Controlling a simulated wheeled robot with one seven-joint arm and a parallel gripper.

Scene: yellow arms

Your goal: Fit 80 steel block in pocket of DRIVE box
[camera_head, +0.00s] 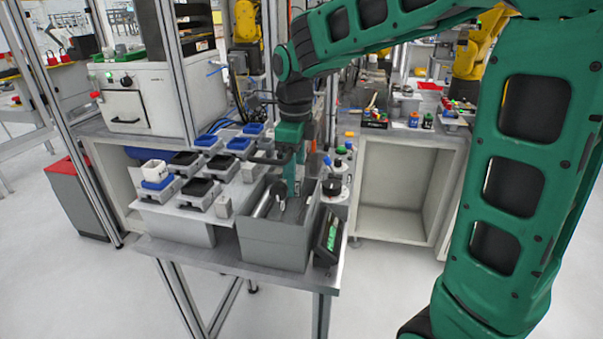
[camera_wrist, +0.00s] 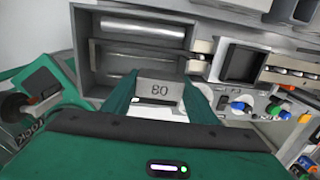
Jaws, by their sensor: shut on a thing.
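My gripper (camera_wrist: 159,100) is shut on a grey steel block (camera_wrist: 159,90) marked 80, which sits between its two green fingers with its number facing the wrist camera. A deep grey box (camera_wrist: 86,62) lies beyond the block in the wrist view, with metal cylinders (camera_wrist: 140,27) inside. In the head view my gripper (camera_head: 291,190) points down at the grey box (camera_head: 272,250) on the table. The block cannot be made out clearly there. I cannot read the word DRIVE on any box, and no pocket is clearly visible.
Several small trays with blue and black pads (camera_head: 197,187) stand left of the grey box. A small screen device (camera_head: 328,238) stands at its right, by the table edge. Coloured knobs (camera_wrist: 240,106) and a square dark-topped fixture (camera_wrist: 240,64) lie right of my gripper.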

